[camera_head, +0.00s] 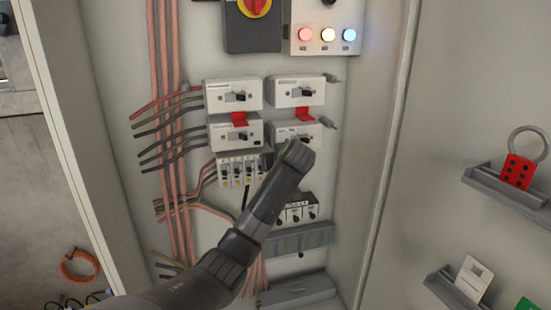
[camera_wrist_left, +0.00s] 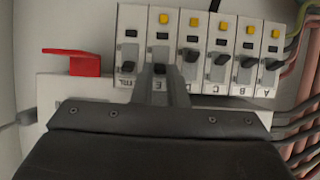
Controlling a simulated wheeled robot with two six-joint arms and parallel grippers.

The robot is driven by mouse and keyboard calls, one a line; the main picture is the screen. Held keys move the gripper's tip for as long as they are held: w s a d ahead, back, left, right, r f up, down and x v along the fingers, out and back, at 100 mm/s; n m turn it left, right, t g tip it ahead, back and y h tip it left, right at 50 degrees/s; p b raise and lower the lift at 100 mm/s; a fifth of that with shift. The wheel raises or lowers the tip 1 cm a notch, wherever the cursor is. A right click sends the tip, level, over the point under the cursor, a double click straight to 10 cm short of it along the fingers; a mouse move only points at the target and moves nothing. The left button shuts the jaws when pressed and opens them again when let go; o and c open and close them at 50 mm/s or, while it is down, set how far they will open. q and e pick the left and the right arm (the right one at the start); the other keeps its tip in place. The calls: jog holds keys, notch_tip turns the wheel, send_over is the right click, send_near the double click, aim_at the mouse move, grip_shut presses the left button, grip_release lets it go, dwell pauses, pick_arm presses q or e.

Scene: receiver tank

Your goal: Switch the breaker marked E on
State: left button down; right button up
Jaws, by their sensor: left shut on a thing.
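The breaker marked E (camera_wrist_left: 160,37) stands in a row of white breakers in the left wrist view, which shows the row upside down. It has a yellow square and a black lever. My left gripper (camera_wrist_left: 162,78) is at this breaker, its narrow fingers shut on the lever, which they partly hide. Breaker D (camera_wrist_left: 191,35) is beside it on the right, and another breaker (camera_wrist_left: 129,40) is on the left. In the head view my left arm crosses the cabinet and covers the right part of the row (camera_head: 238,170). The fingertips are hidden there. My right gripper is not in view.
Larger breakers (camera_head: 233,95) sit above the row, with red tabs (camera_head: 303,112) between them. In the wrist view a red tab (camera_wrist_left: 75,60) juts out near my gripper. Cables (camera_head: 165,150) run down the left. A shelf (camera_head: 500,190) with a red padlock tag is on the right.

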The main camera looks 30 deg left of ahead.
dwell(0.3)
pick_arm(q)
jog(key=c, duration=1.7)
grip_release()
jog(key=b+v, duration=0.3)
jog(key=v, duration=1.4)
jog(key=shift+d+r, duration=0.15)
jog(key=shift+r, duration=0.05)
